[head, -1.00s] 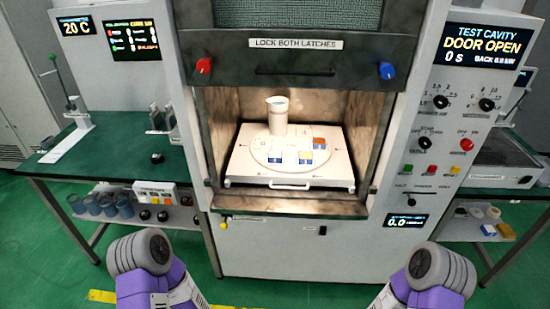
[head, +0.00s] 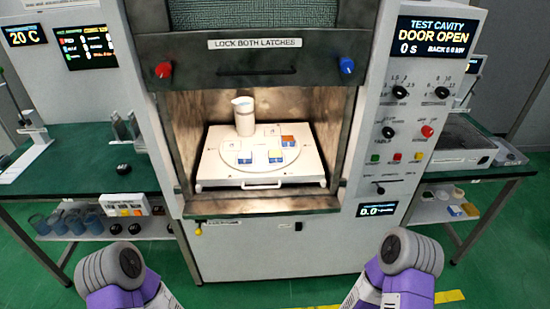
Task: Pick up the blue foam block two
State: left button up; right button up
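Several small blocks sit on a round white turntable plate (head: 230,152) inside the open cavity. A blue-and-white block (head: 244,158) is at the front left, a blue block with a yellow part (head: 275,157) at the front middle, and a blue block with an orange top (head: 288,142) at the back right. Any numbers on them are too small to read, so I cannot tell which is block two. Neither gripper is in view; only parts of my two arms show at the bottom, well in front of the cavity.
The plate is on a white tray (head: 215,175) with a front handle. The raised door (head: 255,62) is above the opening. Green benches (head: 70,165) flank the machine, with blue cups (head: 72,222) on the left shelf.

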aim_at(287, 141)
jog(key=z, duration=2.35)
jog(key=i, duration=1.75)
jog(key=u, duration=3.45)
jog(key=i, duration=0.65)
jog(key=u, duration=0.2)
